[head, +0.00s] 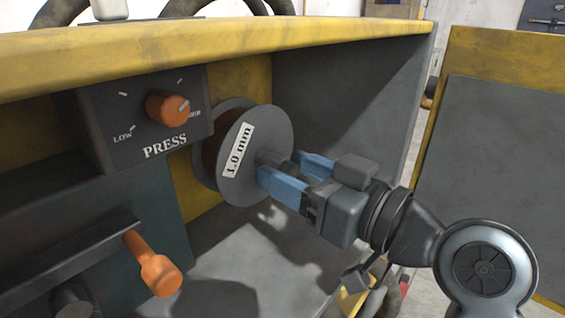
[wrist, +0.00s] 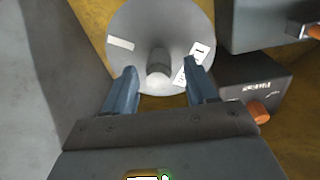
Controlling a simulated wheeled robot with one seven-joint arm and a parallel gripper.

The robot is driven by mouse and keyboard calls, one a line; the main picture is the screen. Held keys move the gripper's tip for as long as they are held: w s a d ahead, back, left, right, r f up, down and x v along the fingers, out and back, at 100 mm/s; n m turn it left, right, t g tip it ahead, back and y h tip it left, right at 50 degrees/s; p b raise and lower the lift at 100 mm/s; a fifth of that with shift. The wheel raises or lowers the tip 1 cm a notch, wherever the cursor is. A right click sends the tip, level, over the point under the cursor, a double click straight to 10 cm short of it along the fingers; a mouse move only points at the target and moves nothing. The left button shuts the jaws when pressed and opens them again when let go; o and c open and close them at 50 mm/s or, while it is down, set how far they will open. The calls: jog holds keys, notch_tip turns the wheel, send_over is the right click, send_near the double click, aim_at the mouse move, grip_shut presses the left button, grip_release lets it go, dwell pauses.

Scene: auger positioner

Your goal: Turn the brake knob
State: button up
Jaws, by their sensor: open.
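A grey round knob (head: 268,157) sticks out from the centre of a grey wire spool (head: 238,180) labelled "1.0 mm". It looks like the brake knob, though nothing on it says so. In the wrist view the knob (wrist: 158,64) shows between my fingertips, with the spool's disc (wrist: 150,20) behind. My gripper (head: 279,165) is open, its blue fingers pointing at the spool's face, one to each side of the knob. There seems to be a gap between each finger and the knob. How deep the fingers reach around it is hard to tell.
The spool sits inside a yellow-edged cabinet (head: 230,48). To its left, a panel (head: 130,108) marked "PRESS" carries an orange knob (head: 167,107). An orange lever (head: 152,265) sticks out below. A grey side wall (head: 350,90) stands on the right, and an open door (head: 500,130) beyond it.

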jog(key=shift+x, duration=1)
jog(key=c, duration=1.1)
